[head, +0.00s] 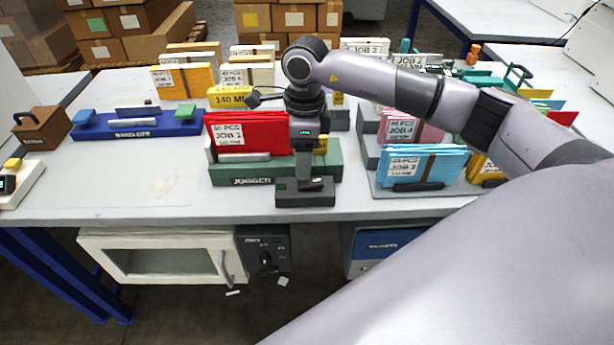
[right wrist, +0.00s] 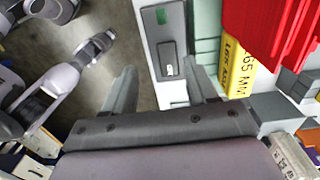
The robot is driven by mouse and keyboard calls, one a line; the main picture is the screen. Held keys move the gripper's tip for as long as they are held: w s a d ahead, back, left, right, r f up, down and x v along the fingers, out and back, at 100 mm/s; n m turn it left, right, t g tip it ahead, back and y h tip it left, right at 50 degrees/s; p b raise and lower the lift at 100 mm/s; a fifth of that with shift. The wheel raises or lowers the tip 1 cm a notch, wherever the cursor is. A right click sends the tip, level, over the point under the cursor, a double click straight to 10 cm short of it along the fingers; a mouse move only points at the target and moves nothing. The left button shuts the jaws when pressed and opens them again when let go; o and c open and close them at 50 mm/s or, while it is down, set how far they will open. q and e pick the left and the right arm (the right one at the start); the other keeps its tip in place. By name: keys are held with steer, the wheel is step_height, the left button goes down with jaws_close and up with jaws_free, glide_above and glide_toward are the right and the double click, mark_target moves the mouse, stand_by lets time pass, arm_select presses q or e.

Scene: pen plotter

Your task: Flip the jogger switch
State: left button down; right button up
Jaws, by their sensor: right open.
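The green jogger (head: 230,175) stands near the table's front edge with a red stack labelled JOB 1 (head: 240,130) in it. A dark grey switch box (head: 290,198) sits in front of its right end. My left gripper is not in view.
Blue stacks (head: 425,165) stand in a rack to the right. A blue tray (head: 140,128) and a brown weight (head: 42,128) are at left. The table front left of the jogger (head: 120,180) is clear. A yellow spacer (right wrist: 235,60) shows beside the red stack.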

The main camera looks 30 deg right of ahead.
mark_target(307, 182)
steer(key=shift+w+d+r+h, duration=0.15)
steer(key=shift+d+h, duration=0.15)
steer(key=shift+d, duration=0.25)
steer(key=shift+f, duration=0.3)
steer(key=shift+f+p, duration=0.4)
steer(key=shift+f, duration=2.75)
